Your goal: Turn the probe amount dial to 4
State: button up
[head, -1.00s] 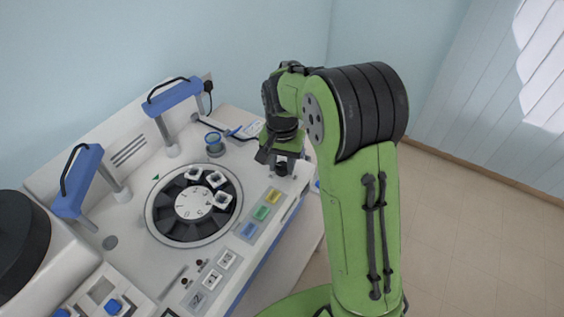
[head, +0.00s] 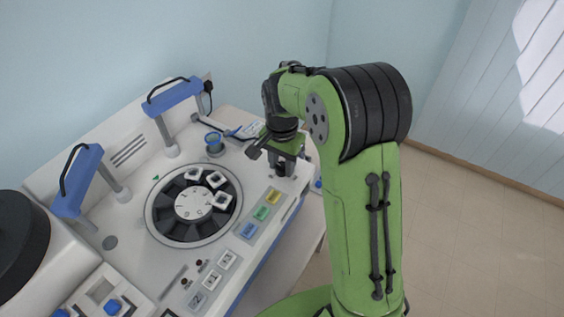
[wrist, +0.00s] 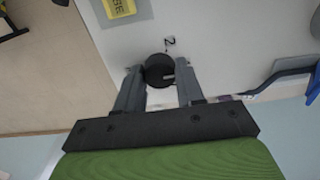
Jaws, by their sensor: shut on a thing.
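The probe amount dial (wrist: 157,69) is a round black knob on the white machine panel. In the wrist view it sits between my gripper's two grey fingers, with a pale pointer line on its top. One printed character, seemingly a 2 on its side, shows just beyond the knob; other markings are hidden or too small to read. My gripper (wrist: 158,88) is shut on the dial. In the head view my gripper (head: 281,168) is at the machine's right end, and the dark knob shows only partly beneath it.
The white staining machine (head: 225,285) has a round carousel (head: 193,204) left of my gripper. Yellow, green and blue buttons (head: 261,213) lie along the front strip. A blue-rimmed cup (head: 214,143) stands behind. Two blue-topped posts (head: 173,97) rise at the back.

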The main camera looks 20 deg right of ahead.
aim_at(282, 166)
jog(key=o, duration=1)
jog(key=shift+o, duration=0.2)
jog(key=shift+r, duration=0.1)
notch_tip(282, 166, up, 16)
jog(key=p, duration=0.2)
jog(key=shift+f, duration=0.2)
jog(key=s+f+n+t+b, duration=0.3)
jog(key=s+n, duration=0.6)
jog(key=s, duration=1.4)
jog(key=f+t, duration=0.1)
jog(key=t, duration=0.1)
jog(key=shift+n+t, duration=0.3)
jog(key=shift+n, duration=0.1)
